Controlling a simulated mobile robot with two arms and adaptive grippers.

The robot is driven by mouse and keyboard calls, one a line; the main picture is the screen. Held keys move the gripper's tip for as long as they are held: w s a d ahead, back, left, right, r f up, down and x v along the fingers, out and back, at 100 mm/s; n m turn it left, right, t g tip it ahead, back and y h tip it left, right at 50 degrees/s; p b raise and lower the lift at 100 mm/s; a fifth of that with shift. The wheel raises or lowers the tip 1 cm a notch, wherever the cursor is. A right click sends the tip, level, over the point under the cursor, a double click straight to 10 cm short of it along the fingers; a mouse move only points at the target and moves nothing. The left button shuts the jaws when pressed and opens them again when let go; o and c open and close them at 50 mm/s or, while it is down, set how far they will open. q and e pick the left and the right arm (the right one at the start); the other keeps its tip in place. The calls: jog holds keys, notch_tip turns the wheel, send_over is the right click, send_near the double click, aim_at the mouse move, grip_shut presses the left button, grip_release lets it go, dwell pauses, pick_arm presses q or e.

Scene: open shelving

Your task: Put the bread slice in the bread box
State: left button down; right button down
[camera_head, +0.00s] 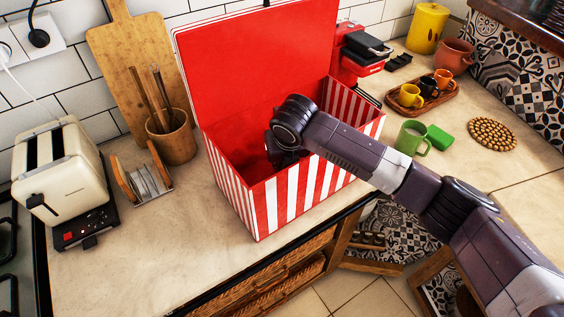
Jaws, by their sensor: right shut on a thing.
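The bread box (290,197) is red with red and white stripes and stands on the counter in the middle of the head view. Its red lid (255,65) is raised and leans back. My right arm reaches in from the right, and my right gripper (283,158) is down inside the open box. The gripper is dark and partly hidden by its own wrist and the box wall. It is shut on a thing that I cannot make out. No bread slice can be seen. My left gripper is not in view.
A cream toaster (62,175) stands at the left, with a small rack (143,180) and a utensil cup (172,138) between it and the box. Right of the box are a green mug (411,138), a tray of cups (424,98) and a woven trivet (492,134). The front-left counter is clear.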

jog(key=c, duration=2.2)
grip_release()
jog(key=shift+f, duration=0.1)
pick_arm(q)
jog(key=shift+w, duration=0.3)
pick_arm(e)
jog(key=shift+o, duration=0.8)
jog(key=b+v, duration=0.1)
jog(key=v, duration=1.1)
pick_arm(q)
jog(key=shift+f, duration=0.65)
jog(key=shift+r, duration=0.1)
pick_arm(e)
jog(key=shift+r, duration=0.25)
